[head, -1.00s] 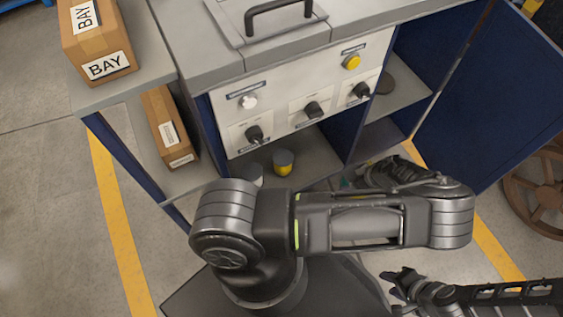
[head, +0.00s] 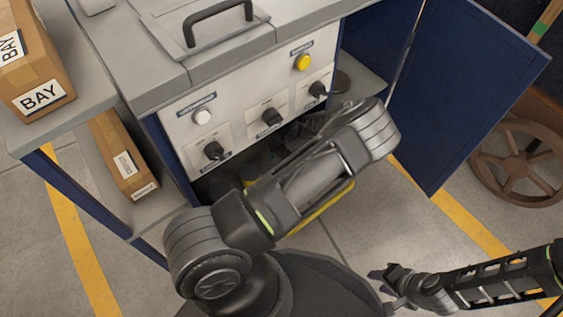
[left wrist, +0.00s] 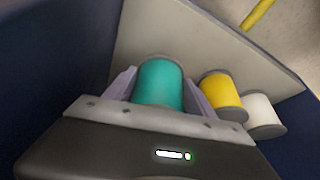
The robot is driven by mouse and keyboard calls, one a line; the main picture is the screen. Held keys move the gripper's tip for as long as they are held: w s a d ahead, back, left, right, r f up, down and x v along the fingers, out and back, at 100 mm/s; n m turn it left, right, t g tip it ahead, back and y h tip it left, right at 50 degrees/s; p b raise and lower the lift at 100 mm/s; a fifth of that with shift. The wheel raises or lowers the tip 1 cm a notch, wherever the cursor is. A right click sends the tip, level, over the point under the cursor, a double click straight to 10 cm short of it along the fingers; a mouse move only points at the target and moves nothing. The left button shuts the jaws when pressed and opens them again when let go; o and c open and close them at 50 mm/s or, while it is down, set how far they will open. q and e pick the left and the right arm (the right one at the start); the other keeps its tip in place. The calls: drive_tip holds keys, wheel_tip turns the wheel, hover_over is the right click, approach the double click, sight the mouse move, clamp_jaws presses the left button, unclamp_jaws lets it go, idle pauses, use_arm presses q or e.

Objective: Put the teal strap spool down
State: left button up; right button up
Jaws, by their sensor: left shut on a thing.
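The teal strap spool (left wrist: 160,84) is in the left wrist view, between the two pale fingers of my left gripper (left wrist: 160,90), which is shut on it. The spool is over the pale shelf (left wrist: 185,30) inside the cabinet; I cannot tell whether its base touches the shelf. A yellow spool (left wrist: 222,95) and a white spool (left wrist: 263,112) stand in a row to its right. In the head view my left arm hides the left gripper and the teal spool. My right gripper (head: 388,277) is low at the right, away from the cabinet, too small to read its fingers.
The cabinet has a panel with knobs (head: 245,105) above the open compartment, and a dark blue wall stands close at left (left wrist: 45,65). An open blue door (head: 460,90) is at right. Boxes (head: 35,75) stand on the left shelves. A brown wheel (head: 520,160) is far right.

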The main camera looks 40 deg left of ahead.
use_arm(q)
drive_tip(key=shift+f+b, duration=0.8)
drive_tip(key=shift+f, duration=0.9)
drive_tip(key=shift+f, duration=0.1)
drive_tip(key=o, duration=1.6)
drive_tip(key=shift+o, duration=0.2)
drive_tip(key=shift+d+r, duration=0.1)
drive_tip(key=shift+r, duration=0.3)
drive_tip(key=p+v, duration=0.4)
drive_tip(key=v, duration=0.7)
drive_tip(key=shift+r, duration=0.15)
